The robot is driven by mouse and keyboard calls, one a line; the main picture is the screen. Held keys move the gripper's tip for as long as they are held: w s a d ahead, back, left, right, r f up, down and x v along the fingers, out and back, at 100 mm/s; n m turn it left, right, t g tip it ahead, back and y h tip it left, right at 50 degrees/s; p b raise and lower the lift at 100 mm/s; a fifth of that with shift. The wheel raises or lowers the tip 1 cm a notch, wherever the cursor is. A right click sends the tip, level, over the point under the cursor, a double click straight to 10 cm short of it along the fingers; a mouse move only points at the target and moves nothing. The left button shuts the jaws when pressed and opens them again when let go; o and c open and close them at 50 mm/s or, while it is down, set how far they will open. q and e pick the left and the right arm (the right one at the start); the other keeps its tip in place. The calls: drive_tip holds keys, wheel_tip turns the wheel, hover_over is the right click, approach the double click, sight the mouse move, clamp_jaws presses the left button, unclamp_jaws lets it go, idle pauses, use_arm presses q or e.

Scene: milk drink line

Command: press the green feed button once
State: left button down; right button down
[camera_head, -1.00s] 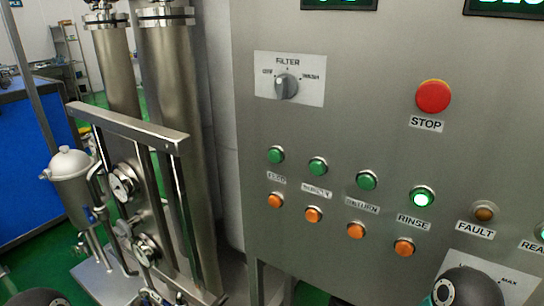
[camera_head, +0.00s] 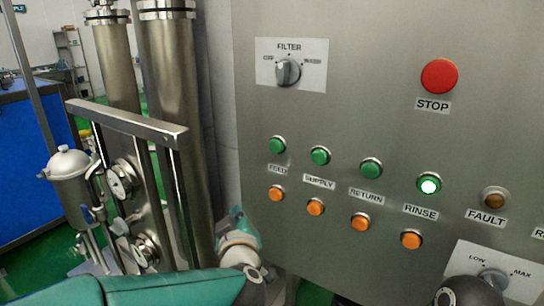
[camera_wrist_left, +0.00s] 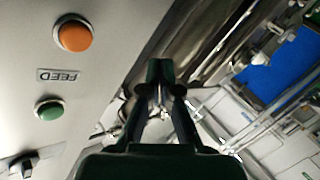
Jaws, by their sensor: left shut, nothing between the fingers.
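The green feed button (camera_head: 277,145) is the leftmost of the green row on the steel panel, above the FEED label. It is unlit. It also shows in the left wrist view (camera_wrist_left: 49,110), left of the fingers. My left gripper (camera_wrist_left: 160,87) is shut and empty in the left wrist view, beside the panel and apart from the button. In the head view my left wrist (camera_head: 240,243) is below and left of the feed button, near the panel's left edge; its fingertips are hard to make out there. My right gripper is not in view.
An orange button (camera_head: 276,194) sits directly below the FEED label. More green and orange buttons run to the right; the rinse button (camera_head: 429,184) is lit. The filter knob (camera_head: 288,72) and red stop button (camera_head: 440,76) are above. Steel pipework (camera_head: 125,180) stands left.

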sight(276, 146)
use_arm(q)
drive_tip(key=s+d+r+n+t+y+b, duration=0.1)
drive_tip(key=s+r+n, duration=0.3)
drive_tip(key=r, duration=1)
drive_tip(key=shift+s+y, duration=0.4)
drive_tip(key=shift+s, duration=0.65)
drive_tip(key=shift+d, duration=0.1)
drive_tip(key=shift+w+d+p, duration=0.65)
drive_tip(key=shift+w+d, duration=0.2)
drive_tip(key=shift+w, duration=0.35)
drive_tip(key=shift+w+d+p, duration=0.65)
drive_tip(key=shift+w+d, duration=0.2)
drive_tip(key=shift+w, duration=0.35)
drive_tip(key=shift+w+d+p, duration=0.65)
drive_tip(key=shift+w+d, duration=0.2)
drive_tip(key=shift+w, duration=0.35)
drive_tip(key=shift+w+d+p, duration=0.25)
drive_tip(key=shift+p, duration=0.25)
